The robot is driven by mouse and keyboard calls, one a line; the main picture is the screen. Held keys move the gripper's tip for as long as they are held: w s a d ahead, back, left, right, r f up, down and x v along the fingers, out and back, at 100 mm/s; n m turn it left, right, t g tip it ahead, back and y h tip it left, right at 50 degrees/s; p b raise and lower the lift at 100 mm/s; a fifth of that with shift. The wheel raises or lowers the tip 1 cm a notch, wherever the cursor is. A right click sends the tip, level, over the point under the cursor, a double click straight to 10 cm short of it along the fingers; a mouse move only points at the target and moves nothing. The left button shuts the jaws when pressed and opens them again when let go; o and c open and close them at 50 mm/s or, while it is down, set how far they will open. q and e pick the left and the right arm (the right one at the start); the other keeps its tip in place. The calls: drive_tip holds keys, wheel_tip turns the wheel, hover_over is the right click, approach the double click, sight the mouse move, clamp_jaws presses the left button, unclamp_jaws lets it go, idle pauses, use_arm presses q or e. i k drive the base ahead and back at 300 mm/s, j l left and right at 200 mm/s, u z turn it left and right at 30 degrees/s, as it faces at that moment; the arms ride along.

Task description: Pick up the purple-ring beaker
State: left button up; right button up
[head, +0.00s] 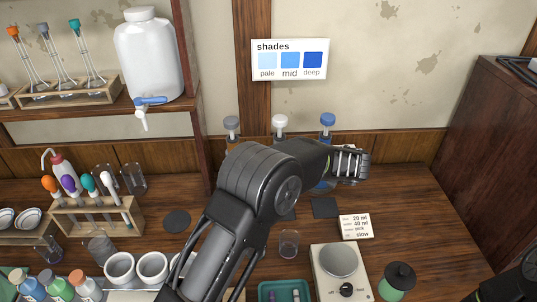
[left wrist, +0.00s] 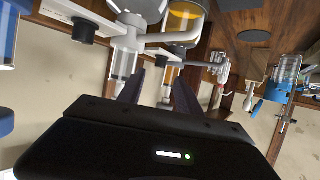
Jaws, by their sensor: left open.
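A small glass beaker (head: 47,248) with a faint purple tint stands on the table at the left in the head view. Another clear small beaker (head: 288,243) stands near the front middle. I cannot clearly make out a purple ring on either. My left gripper (head: 350,163) is open and empty at the back of the table, beside the blue-capped burette, far from both beakers. In the left wrist view its fingers (left wrist: 158,88) point at clamps and glassware, with no beaker between them. My right gripper is not in view.
A wooden rack (head: 95,220) with coloured droppers stands at the left, near white cups (head: 152,267). My left arm crosses the middle.

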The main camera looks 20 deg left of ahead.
sight(45, 246)
drive_tip(key=k, duration=1.5)
